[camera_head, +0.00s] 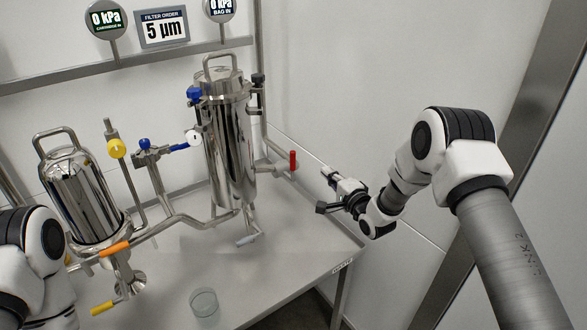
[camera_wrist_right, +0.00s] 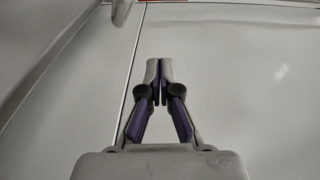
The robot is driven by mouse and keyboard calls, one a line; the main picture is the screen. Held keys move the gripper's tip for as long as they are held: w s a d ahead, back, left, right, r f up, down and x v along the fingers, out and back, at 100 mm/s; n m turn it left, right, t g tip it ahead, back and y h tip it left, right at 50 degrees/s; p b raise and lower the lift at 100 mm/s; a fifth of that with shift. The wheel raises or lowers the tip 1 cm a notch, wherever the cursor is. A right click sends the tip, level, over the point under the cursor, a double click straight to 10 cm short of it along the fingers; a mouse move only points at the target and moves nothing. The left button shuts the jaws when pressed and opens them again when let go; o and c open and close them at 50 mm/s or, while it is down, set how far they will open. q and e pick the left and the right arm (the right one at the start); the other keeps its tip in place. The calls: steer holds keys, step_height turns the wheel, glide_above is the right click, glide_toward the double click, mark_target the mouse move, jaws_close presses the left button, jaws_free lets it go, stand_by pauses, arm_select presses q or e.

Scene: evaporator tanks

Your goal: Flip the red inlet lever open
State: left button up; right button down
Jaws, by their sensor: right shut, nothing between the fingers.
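The red inlet lever (camera_head: 292,160) is on a pipe to the right of the tall steel tank (camera_head: 228,140) in the head view. It stands roughly upright. A red strip of it (camera_wrist_right: 163,1) shows at the top edge of the right wrist view. My right gripper (camera_head: 326,172) is a little to the right of the lever, apart from it, and points left toward it. In the right wrist view its fingertips (camera_wrist_right: 160,70) are together with nothing between them. My left gripper is not visible; only part of my left arm shows at the lower left.
A shorter steel tank (camera_head: 78,195) stands at the left. Blue-handled, orange-handled (camera_head: 115,248) and yellow-handled valves line the pipes. A glass beaker (camera_head: 204,302) stands on the table (camera_head: 290,270). Gauges (camera_head: 106,20) hang above. Space right of the table is clear apart from my right arm.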

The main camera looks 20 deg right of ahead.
steer(key=w+a, duration=0.5)
steer(key=w, duration=0.2)
steer(key=shift+w+a+r+b, duration=0.2)
steer(key=shift+w+r+b, duration=0.15)
steer(key=shift+r, duration=0.1)
